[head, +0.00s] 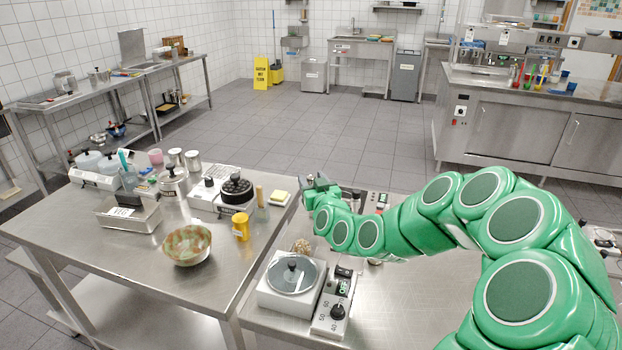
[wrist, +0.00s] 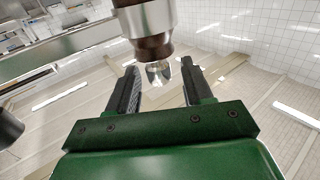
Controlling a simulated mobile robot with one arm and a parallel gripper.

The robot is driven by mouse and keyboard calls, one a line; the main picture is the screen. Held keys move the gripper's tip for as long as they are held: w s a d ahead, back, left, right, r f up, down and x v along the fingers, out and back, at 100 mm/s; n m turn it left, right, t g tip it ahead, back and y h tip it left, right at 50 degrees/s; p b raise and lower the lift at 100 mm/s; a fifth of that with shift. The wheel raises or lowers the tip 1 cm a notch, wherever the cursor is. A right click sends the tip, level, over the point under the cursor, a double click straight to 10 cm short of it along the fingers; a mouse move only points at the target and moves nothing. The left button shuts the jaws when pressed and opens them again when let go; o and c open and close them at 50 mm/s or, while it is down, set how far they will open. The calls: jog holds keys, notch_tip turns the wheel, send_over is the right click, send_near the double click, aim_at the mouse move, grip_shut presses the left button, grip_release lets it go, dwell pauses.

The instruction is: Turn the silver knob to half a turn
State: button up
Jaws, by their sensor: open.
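A small shiny silver piece (wrist: 159,73), which looks like the silver knob, shows between the fingers in that view. It sits at the end of a body with a brown collar (wrist: 152,46) and a silver band. I cannot tell whether a finger touches it. The knob cannot be made out in the head view, where my gripper and arm cover part of the table.
A scale-like device (head: 291,280) and a control box with a black knob (head: 337,310) stand on the near table. A yellow jar (head: 241,227), a patterned bowl (head: 187,245) and a hotplate unit (head: 207,194) stand to the left.

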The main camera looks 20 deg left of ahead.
jog(key=shift+w+a+r, duration=0.1)
jog(key=shift+w+a, duration=0.25)
jog(key=shift+w, duration=0.25)
jog(key=c, duration=0.9)
jog(key=shift+m+t+h, duration=0.3)
jog(key=shift+m+h, duration=0.1)
jog(key=shift+h, duration=0.1)
